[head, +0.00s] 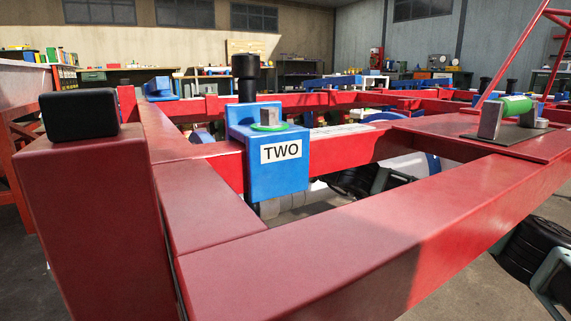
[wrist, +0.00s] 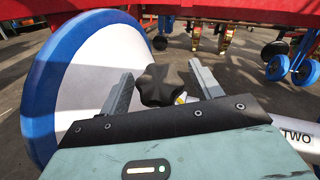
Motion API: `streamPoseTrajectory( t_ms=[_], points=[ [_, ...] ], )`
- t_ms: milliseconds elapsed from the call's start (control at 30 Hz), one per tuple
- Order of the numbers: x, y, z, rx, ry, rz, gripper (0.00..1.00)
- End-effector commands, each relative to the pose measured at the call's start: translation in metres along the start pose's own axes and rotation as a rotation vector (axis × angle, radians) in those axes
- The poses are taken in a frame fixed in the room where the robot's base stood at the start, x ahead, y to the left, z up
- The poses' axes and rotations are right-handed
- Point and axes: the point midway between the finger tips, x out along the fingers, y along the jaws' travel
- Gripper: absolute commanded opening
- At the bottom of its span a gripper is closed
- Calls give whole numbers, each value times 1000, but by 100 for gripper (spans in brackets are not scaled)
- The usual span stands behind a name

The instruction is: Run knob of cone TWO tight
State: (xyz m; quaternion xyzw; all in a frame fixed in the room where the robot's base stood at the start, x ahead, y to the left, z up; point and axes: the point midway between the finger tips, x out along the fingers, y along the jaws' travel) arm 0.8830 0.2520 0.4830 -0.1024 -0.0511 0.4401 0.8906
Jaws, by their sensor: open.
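A black star-shaped knob (wrist: 160,86) shows in the wrist view, on a short stem with a small yellowish part beside it. My gripper (wrist: 160,70) is open, with one grey finger to the left of the knob and one to the right. The knob appears between the fingers, with gaps on both sides. A white cone-like disc with a blue rim (wrist: 42,95) fills the left of the wrist view. A white tube marked TWO (wrist: 295,137) shows at the lower right. In the head view a blue block marked TWO (head: 285,178) sits on the red frame; the knob cannot be made out there.
Red frame beams (head: 330,235) run around and across the head view. A black-capped red post (head: 80,116) stands at the near left. A black post (head: 245,78) rises from the blue block. Black wheels (head: 535,250) lie low at the right. Blue wheels (wrist: 290,68) show in the wrist view.

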Motion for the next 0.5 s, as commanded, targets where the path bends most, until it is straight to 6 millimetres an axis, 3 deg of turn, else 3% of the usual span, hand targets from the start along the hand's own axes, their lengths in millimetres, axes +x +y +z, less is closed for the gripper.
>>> streamPoseTrajectory(
  t_ms=[267, 400, 433, 500],
  points=[
    [2, 0, 0, -1, 0, 0, 64],
    [1, 0, 0, -1, 0, 0, 25],
    [1, 0, 0, -1, 0, 0, 19],
    [1, 0, 0, -1, 1, 0, 19]
  ],
)
